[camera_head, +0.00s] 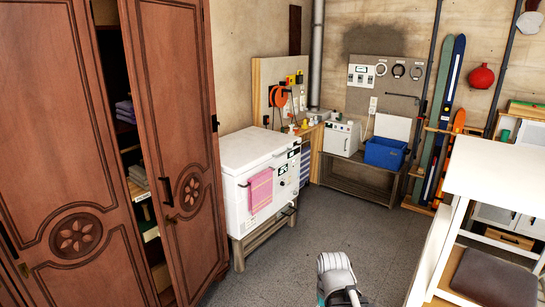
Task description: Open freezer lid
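A white chest freezer (237,203) stands on a low wooden stand left of the middle, beside the brown wardrobe. Its white lid (250,149) lies flat on top and looks shut. A pink striped towel (261,190) hangs on the front of the freezer and covers part of it. A small dark part, maybe a handle, shows on the front left of the towel. A panel with dials and labels (286,175) is at the right of the front. Part of my arm shows at the bottom edge, in front of the freezer and to its right. My gripper cannot be seen.
The tall wardrobe (168,130) on the left has a door ajar toward the freezer. Grey floor (300,236) is clear before the freezer. A white table (500,175) with a dark stool (492,278) stands right. A blue bin (385,153) sits on a low bench behind.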

